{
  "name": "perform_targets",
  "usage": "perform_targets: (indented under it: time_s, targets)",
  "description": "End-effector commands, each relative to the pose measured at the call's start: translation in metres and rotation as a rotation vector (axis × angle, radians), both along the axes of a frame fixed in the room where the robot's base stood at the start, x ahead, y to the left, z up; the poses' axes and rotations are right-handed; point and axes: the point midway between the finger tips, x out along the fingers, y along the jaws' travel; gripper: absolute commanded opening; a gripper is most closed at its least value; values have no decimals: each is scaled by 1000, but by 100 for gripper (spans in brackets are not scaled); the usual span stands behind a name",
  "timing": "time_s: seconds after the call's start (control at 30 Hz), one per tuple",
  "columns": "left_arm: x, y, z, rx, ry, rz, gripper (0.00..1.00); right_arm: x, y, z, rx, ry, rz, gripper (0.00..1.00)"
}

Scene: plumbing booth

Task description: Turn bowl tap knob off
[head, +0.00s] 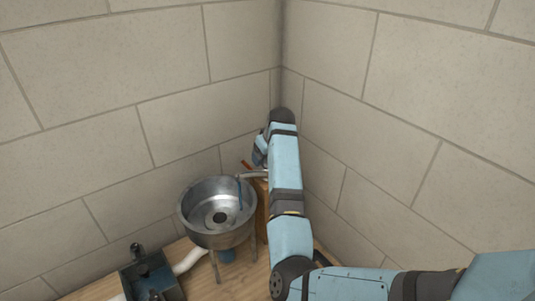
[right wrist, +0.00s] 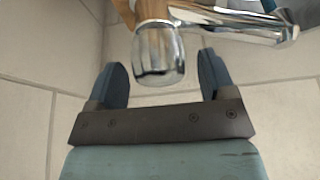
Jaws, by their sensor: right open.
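The steel bowl (head: 218,212) stands on thin legs in the corner. A pale spout (head: 252,175) reaches over its right rim, and a thin blue streak (head: 240,193) like water runs down from it. A small red piece (head: 246,164) shows behind the bowl. My right gripper (head: 260,150) is at the corner beyond the tap, partly hidden by its own arm. In the right wrist view my right gripper (right wrist: 162,70) is open, with a finger on each side of the chrome knob (right wrist: 158,52). Gaps show on both sides. The chrome tap body (right wrist: 235,20) extends right.
A wooden post (head: 261,205) stands right of the bowl. A dark box (head: 150,278) with a white pipe (head: 190,261) sits at lower left on the wooden surface (head: 225,285). Block walls (head: 350,120) close in behind and to the right.

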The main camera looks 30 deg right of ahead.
Motion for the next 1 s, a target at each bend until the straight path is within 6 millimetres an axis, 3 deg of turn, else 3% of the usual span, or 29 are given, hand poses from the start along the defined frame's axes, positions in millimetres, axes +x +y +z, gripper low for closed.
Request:
perform_targets:
  time_s: [0.27, 0.5, 1.0]
  targets:
    - [8, 2, 1, 3, -10, 1, 43, 1, 0, -2, -1, -1, 0, 76]
    - [9, 2, 3, 4, -14, -1, 43, 1, 0, -2, -1, -1, 0, 27]
    - [4, 2, 3, 3, -8, -3, 43, 1, 0, -2, -1, 0, -118, 27]
